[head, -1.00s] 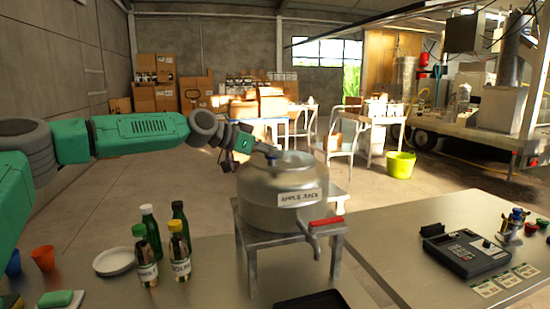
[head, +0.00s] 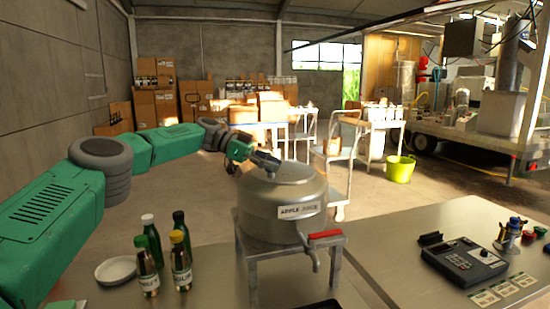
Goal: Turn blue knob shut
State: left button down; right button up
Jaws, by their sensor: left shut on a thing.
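A small metal device with a blue top (head: 516,222), which looks like the blue knob, stands on the right table. My left gripper (head: 268,162) is far from it, over the top left of the steel juice pot (head: 283,212). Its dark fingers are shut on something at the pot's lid. The fingers hide that thing, so I cannot tell its shape or colour. The pot sits on a metal stand and has a tap with a red handle (head: 325,234) at its front. My right gripper is not in view.
Several capped bottles (head: 181,262) and a white plate (head: 116,269) stand left of the pot. A dark keypad box (head: 465,262) and label cards (head: 502,289) lie on the right table. A floor gap separates the two tables.

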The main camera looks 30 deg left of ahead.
pick_arm(q)
jog(key=shift+a+p, duration=0.25)
jog(key=shift+p, duration=0.25)
jog(key=shift+m+g, duration=0.3)
